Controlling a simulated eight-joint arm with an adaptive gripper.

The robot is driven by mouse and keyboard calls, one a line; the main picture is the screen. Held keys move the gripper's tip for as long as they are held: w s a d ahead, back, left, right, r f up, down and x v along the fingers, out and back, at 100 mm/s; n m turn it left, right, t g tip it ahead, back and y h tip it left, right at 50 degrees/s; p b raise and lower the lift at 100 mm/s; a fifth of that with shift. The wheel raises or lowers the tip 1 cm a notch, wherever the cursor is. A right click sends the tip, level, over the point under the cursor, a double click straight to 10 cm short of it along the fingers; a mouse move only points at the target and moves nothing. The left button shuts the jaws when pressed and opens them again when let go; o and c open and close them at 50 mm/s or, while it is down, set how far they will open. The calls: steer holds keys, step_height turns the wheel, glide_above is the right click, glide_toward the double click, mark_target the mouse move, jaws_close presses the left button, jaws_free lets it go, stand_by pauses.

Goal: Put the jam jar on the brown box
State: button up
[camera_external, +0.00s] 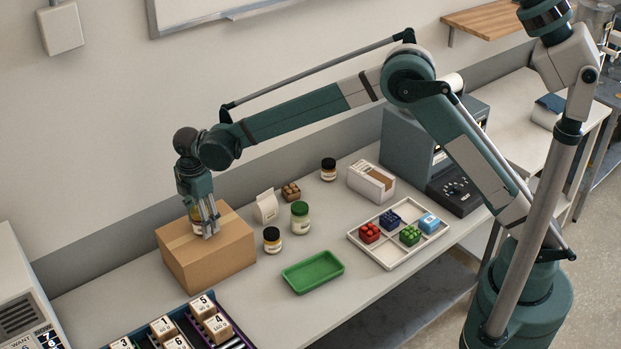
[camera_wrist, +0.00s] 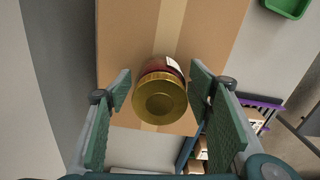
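The jam jar (camera_wrist: 160,97), with a gold lid and a dark red body, is between my gripper's fingers in the wrist view. In the external view, it shows partly behind the fingers at the top of the brown box (camera_external: 205,261) and seems to stand on it. My gripper (camera_external: 210,232) points down over the box. In the wrist view, the fingers (camera_wrist: 160,88) are spread on both sides of the jar, with narrow gaps beside the lid. The brown box, with a lighter tape strip, also fills the middle of the wrist view (camera_wrist: 118,40). The jar's base is hidden.
Right of the box are a small dark-lidded jar (camera_external: 272,240), a green-lidded jar (camera_external: 300,217), a white carton (camera_external: 266,206) and a green tray (camera_external: 313,273). A rack with numbered blocks (camera_external: 218,326) is in front. A white divided tray (camera_external: 386,263) is further right.

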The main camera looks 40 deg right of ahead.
steer(key=shift+r, duration=0.15)
step_height(320, 180, up, 12)
steer(key=shift+r, duration=0.1)
stand_by(0.9)
stand_by(0.5)
steer(key=shift+d, duration=0.1)
